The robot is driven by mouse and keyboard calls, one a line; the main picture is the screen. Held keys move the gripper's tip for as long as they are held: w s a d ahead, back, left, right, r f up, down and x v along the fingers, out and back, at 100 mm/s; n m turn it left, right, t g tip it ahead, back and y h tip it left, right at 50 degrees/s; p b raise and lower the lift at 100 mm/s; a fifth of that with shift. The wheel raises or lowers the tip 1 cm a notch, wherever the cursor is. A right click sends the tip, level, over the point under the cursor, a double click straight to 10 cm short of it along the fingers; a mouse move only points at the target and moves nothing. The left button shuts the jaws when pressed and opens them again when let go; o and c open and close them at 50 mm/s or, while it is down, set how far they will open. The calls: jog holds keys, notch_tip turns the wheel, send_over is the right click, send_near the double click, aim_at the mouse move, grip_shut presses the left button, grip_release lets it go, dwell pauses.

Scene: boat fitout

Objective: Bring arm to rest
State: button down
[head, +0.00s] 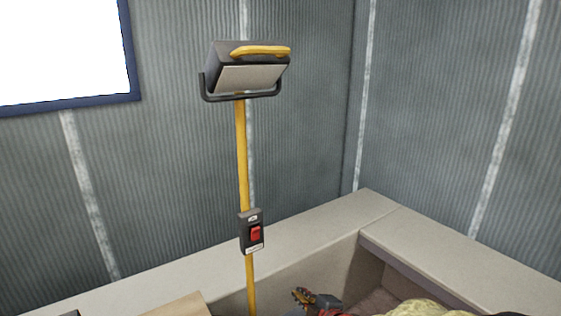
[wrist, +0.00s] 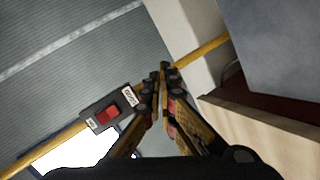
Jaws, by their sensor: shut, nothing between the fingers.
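My gripper (wrist: 162,72) is shut and empty, its two fingers meeting at the tips in the wrist view. In the head view only a small part of my gripper (head: 303,294) shows at the bottom edge, right of the yellow pole (head: 242,160). The switch box (head: 251,232) with a red rocker is fixed on the pole below the work lamp (head: 246,70). The rest of my arm is mostly out of view.
A pale bench ledge (head: 160,277) runs along the corrugated wall (head: 180,150) and turns at the corner on the right. A wooden panel edge (head: 182,305) is at the bottom left. A bright window (head: 60,50) is at upper left. The space right of the lamp is free.

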jog(key=s+d+f+m+g+h, duration=0.1)
jog(key=s+d+m+g+h, duration=0.5)
jog(key=s+d+m, duration=0.65)
jog(key=s+r+m+g, duration=0.15)
jog(key=s+r, duration=0.25)
jog(key=s, duration=0.5)
jog(key=s+r+m+g, duration=0.1)
jog(key=s+r+m, duration=0.2)
jog(key=s, duration=0.6)
jog(key=s+r+m+t, duration=0.1)
jog(key=s+r+t, duration=0.1)
jog(key=r, duration=0.6)
jog(key=shift+s+r+y, duration=0.25)
jog(key=shift+s+y, duration=0.15)
jog(key=shift+s, duration=0.35)
